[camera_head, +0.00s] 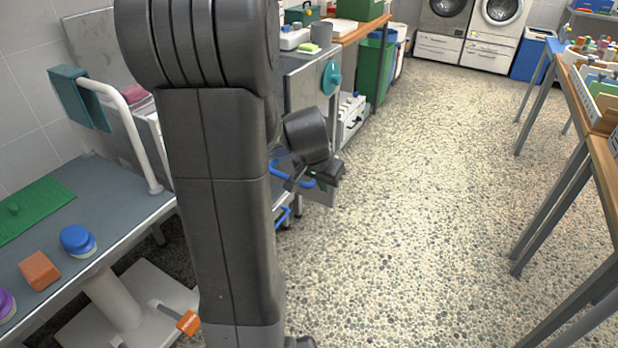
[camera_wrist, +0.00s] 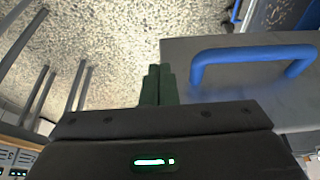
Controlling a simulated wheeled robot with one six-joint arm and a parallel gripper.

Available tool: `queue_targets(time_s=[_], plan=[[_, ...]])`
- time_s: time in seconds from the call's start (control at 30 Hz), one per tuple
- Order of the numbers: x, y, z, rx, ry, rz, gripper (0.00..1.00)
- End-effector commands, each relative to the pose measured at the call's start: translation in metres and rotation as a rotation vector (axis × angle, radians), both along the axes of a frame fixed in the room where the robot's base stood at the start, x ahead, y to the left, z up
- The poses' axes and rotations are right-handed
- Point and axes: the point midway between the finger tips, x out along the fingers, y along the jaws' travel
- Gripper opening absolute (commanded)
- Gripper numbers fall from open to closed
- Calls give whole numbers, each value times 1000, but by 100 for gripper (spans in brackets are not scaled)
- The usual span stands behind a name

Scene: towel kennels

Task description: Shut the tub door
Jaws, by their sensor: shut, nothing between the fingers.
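The tub door is a grey panel (camera_wrist: 222,88) with a blue bar handle (camera_wrist: 250,52), on the right of the wrist view. In the head view the handle (camera_head: 306,184) shows beside my gripper, and my arm hides much of the tub. A small part of the grey panel (camera_head: 322,196) shows below the gripper. My gripper (camera_wrist: 157,82) is shut and empty. Its dark green fingertips are beside the panel's left edge in the wrist view, left of the handle and apart from it. Whether the fingers touch the panel I cannot tell.
A grey table (camera_head: 125,196) with a blue-lidded jar (camera_head: 78,241) and an orange block (camera_head: 39,271) stands at the left. Pebbled floor (camera_head: 430,200) is open to the right. Tables with baskets (camera_head: 588,85) line the right side. A green bin (camera_head: 374,72) stands behind.

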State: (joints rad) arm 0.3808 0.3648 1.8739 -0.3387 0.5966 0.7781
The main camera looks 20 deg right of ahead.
Motion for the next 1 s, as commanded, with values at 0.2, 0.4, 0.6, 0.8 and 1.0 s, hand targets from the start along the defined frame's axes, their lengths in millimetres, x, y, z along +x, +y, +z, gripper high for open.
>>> queue_targets(time_s=[0.2, 0.4, 0.6, 0.8, 1.0], plan=[[14, -19, 2, 1, 1, -2, 0], [17, -22, 2, 0, 0, -1, 0], [17, -22, 2, 0, 0, 0, 0], [20, -26, 3, 1, 0, 11, 0], [34, -46, 6, 1, 1, 68, 0]])
